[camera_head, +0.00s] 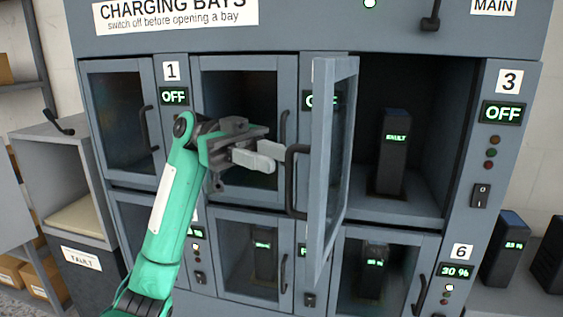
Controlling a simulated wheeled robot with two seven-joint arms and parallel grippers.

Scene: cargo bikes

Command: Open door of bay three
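Bay three (460,130) is the top right bay of the grey cabinet, and its panel display reads OFF. Its framed glass door (323,240) stands swung wide outward at the bay's left side. The door's dark handle (291,185) faces left. A dark battery (392,155) marked FAULT stands upright inside. My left gripper (268,157), on the green arm, is just left of the handle, in front of the top middle bay. Its pale fingers look close together, but the gap is hard to judge. No held object shows. My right gripper is not in view.
The other bay doors look closed, including the top left (122,120) and bay six (380,275). A grey shelf unit (62,165) with a FAULT label stands left. More batteries (505,245) stand on a surface at right. A MAIN switch (431,18) is on top.

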